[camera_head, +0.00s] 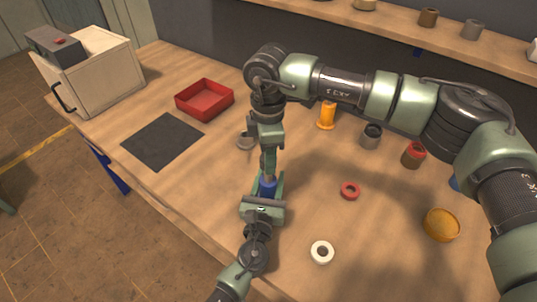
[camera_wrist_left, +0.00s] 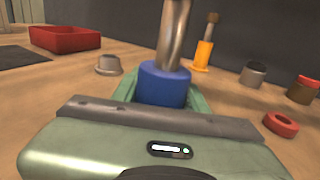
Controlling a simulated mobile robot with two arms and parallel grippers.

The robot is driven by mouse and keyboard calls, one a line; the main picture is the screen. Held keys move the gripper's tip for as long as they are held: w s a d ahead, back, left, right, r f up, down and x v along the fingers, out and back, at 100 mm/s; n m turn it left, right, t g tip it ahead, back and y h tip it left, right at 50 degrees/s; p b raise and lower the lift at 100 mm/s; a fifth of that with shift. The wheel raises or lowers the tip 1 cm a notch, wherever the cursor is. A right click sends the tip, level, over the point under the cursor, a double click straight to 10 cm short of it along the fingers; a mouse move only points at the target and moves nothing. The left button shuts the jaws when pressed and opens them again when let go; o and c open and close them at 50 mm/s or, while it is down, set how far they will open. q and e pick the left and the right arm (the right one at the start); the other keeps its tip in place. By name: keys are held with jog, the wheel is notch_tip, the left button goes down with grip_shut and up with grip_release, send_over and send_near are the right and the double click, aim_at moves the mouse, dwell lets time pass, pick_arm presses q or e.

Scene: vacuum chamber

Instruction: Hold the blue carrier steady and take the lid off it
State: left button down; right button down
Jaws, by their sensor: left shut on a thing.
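The blue carrier (camera_head: 267,185) stands upright in my left gripper (camera_head: 264,196), which is shut on it. The left wrist view shows the carrier (camera_wrist_left: 163,86) close up between my green left fingers (camera_wrist_left: 163,100). A shiny grey-brown metal shaft (camera_wrist_left: 174,35) rises from its top and leaves the picture; I cannot tell what it belongs to. I cannot make out a separate lid on the carrier.
A grey flanged cap (camera_head: 245,141) stands close left of the right gripper. A red tray (camera_head: 204,112) and dark mat (camera_head: 163,140) lie further left. An orange piece (camera_head: 326,117), grey cup (camera_head: 371,136), red ring (camera_head: 350,190), white ring (camera_head: 322,252) and orange bowl (camera_head: 441,226) stand right.

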jog(key=n, duration=0.3)
jog(key=shift+n, duration=0.3)
jog(key=n, duration=1)
jog(key=shift+r+n, duration=0.1)
jog(key=shift+n, duration=0.3)
jog(key=n, duration=1.4)
jog(key=shift+n, duration=0.4)
jog(key=n, duration=1.2)
jog(key=shift+n, duration=0.4)
jog(key=n, duration=0.6)
jog(key=shift+r, duration=0.1)
jog(key=n, duration=0.6)
jog(key=shift+r, duration=0.15)
